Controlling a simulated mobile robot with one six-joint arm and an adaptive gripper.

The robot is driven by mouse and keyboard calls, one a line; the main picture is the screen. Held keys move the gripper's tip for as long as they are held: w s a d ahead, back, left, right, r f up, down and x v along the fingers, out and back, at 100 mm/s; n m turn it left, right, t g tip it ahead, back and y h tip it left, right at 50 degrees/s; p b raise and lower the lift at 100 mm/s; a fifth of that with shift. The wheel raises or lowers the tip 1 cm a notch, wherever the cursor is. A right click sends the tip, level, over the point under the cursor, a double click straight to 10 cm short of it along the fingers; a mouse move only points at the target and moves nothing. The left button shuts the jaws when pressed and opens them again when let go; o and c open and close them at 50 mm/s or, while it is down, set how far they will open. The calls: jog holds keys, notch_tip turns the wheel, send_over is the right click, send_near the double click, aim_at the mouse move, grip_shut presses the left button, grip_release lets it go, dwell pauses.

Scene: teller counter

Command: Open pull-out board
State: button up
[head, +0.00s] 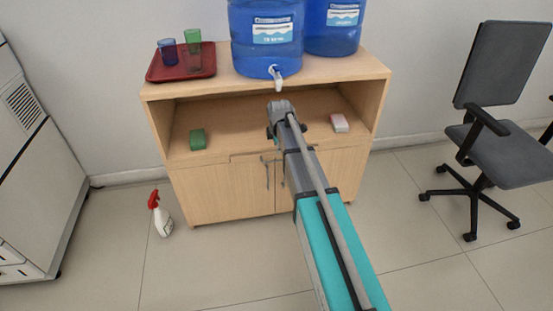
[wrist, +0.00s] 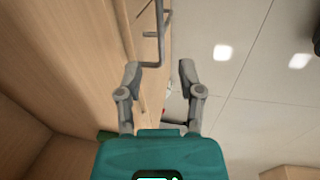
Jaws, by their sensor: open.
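The wooden cabinet (head: 222,192) stands ahead, with an open shelf above two doors. A thin strip outlined by a seam below the shelf (head: 244,156) looks like the front of the pull-out board; it sits flush, and my arm covers part of it. Grey bar handles (head: 267,173) hang near the middle of the front. In the wrist view my gripper (wrist: 159,70) is open and empty. A bent grey handle bar (wrist: 159,35) lies just beyond the fingertips, its lower end close to the left one. I cannot tell whether they touch. In the head view my arm hides the fingertips.
A green block (head: 197,139) and a pink-white block (head: 338,122) lie on the shelf. Water bottles (head: 262,52) and a red tray (head: 168,74) with cups stand on top. A spray bottle (head: 161,217) is on the floor; an office chair (head: 490,140) stands right.

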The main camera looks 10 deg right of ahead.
aim_at(277, 161)
jog(key=shift+f, duration=0.1)
jog(key=shift+w+f+b, duration=0.25)
jog(key=shift+f+b, duration=0.95)
jog(key=shift+b, duration=0.05)
jog(key=shift+w+f+b, duration=0.2)
jog(key=shift+f+b, duration=0.95)
jog(key=shift+b, duration=0.05)
jog(key=shift+w+f+b, duration=0.25)
jog(key=shift+f+b, duration=0.95)
jog(key=shift+b, duration=0.05)
grip_shut()
